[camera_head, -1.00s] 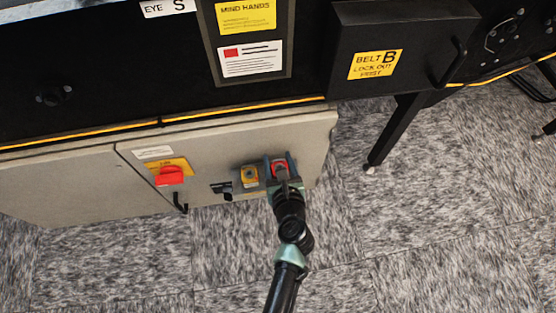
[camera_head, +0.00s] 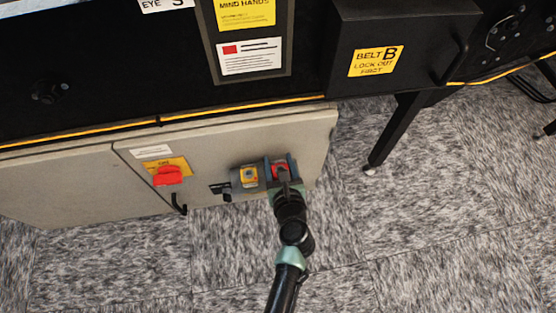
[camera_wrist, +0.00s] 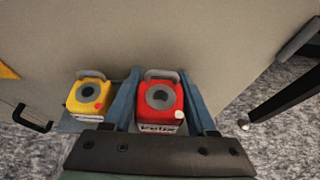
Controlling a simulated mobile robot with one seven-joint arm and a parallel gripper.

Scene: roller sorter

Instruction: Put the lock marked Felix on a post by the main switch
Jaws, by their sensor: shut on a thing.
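In the head view the red lock (camera_head: 279,169) is partly covered by my gripper (camera_head: 282,175), close to the cabinet's right part. The main switch (camera_head: 168,176), a red handle on a yellow plate, is on the cabinet front further left.
A yellow lock (camera_wrist: 88,97) hangs just left of my gripper; it also shows in the head view (camera_head: 249,176). A black table leg (camera_head: 396,135) stands to the right of the cabinet (camera_head: 75,180).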

